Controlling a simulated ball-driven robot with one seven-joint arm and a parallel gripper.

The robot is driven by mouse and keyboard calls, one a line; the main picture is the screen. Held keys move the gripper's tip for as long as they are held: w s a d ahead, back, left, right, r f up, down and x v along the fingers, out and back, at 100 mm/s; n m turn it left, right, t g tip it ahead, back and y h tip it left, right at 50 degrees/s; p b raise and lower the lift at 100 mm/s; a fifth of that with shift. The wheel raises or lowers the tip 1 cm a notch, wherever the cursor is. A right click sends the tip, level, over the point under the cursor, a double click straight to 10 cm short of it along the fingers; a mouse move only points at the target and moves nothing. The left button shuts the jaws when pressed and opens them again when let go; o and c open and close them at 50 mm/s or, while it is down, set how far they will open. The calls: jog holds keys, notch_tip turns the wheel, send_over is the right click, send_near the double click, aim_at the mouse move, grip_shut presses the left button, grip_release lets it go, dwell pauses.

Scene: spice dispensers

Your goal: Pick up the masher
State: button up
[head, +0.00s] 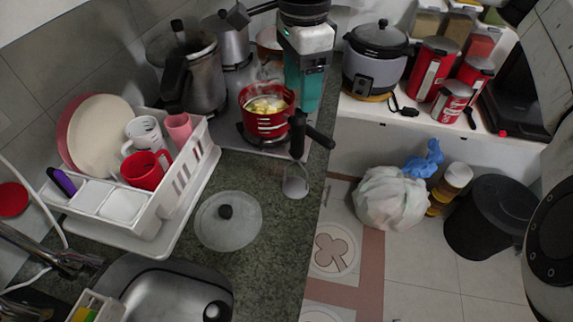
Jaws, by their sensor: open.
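A masher (295,184) with a round metal head and what looks like a dark upper handle shows in the head view, at the right edge of the dark green counter, just right of and below the red pot. I cannot tell whether it stands upright or leans. A black pot handle crosses near its upper part. My white arm with black joint covers shows along the right edge of the view.
The red pot (267,123) holds yellow food. A glass lid (228,221) lies on the counter (272,245). A white dish rack (182,200) stands left. Floor (417,262) shows to the right, with a white bag (391,197).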

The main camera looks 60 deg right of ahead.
aim_at(298, 130)
jog(key=shift+s+d+m, duration=0.1)
jog(key=shift+s+m, duration=0.1)
jog(key=shift+m, duration=0.1)
jog(key=shift+f, duration=0.3)
notch_tip(298, 130, down, 5)
jog(key=shift+r+p, duration=0.1)
jog(key=shift+p, duration=0.5)
jog(key=shift+w+f+p, duration=0.15)
jog(key=shift+f+p, duration=0.4)
jog(key=shift+f, duration=0.75)
jog(key=shift+w+f+p, duration=0.15)
jog(key=shift+f+p, duration=0.4)
jog(key=shift+f, duration=0.75)
jog(key=shift+c, duration=0.3)
jog(key=c, duration=1.1)
